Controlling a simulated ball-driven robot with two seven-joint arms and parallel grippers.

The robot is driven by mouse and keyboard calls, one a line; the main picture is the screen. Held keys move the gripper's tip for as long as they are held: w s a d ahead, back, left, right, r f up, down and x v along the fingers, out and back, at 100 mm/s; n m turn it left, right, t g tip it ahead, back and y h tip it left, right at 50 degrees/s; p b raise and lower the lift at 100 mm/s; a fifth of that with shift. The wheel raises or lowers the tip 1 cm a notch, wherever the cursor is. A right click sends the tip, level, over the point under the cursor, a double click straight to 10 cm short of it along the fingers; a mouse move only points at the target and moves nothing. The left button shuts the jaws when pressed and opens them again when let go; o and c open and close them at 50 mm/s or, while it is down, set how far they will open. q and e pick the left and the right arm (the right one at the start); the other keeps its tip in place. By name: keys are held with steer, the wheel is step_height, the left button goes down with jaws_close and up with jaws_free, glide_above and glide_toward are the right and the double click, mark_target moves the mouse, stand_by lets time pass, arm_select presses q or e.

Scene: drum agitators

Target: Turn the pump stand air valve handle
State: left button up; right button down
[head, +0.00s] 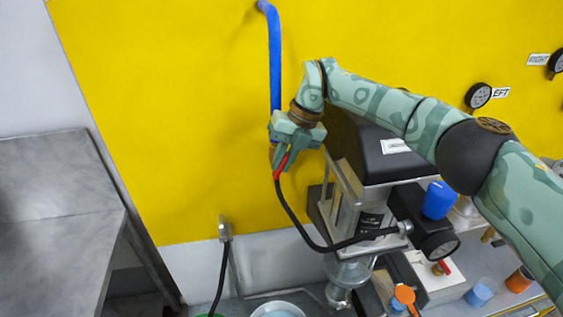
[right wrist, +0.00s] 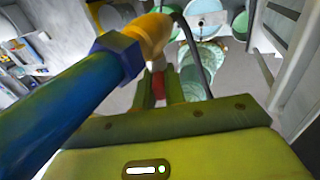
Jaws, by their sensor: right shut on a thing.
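The red air valve handle (head: 281,165) is at the lower end of a blue vertical pipe (head: 275,60) on the yellow wall, where a black hose hangs down. My right gripper (head: 282,158) reaches in from the right and is shut on the handle; its fingers hide part of it. In the right wrist view the red handle (right wrist: 158,86) shows between the two fingers (right wrist: 160,92), beside the blue pipe (right wrist: 62,105) and a yellow elbow fitting (right wrist: 150,36). The valve body is mostly hidden. My left gripper is not in view.
The pump stand (head: 350,205) with its dark box top stands just right of my right gripper, below my arm. A black hose (head: 300,228) curves from the valve to the stand. A grey metal table (head: 60,200) is at the left. Gauges (head: 478,96) are on the wall.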

steer(key=shift+d+y+b, duration=0.2)
steer(key=shift+y+b, duration=0.5)
steer(key=shift+y, duration=0.4)
steer(key=shift+g, duration=0.3)
steer(key=c, duration=1.5)
jaws_free()
steer(key=shift+w, duration=0.1)
steer(key=shift+o, duration=0.2)
steer(key=shift+r, duration=0.1)
step_height(320, 180, up, 3)
steer(key=shift+w+f+b, duration=0.1)
steer(key=shift+f+b, duration=0.1)
steer(key=shift+b, duration=0.7)
steer(key=s+r+b, duration=0.4)
steer(key=s+r, duration=0.6)
steer(key=s, duration=0.4)
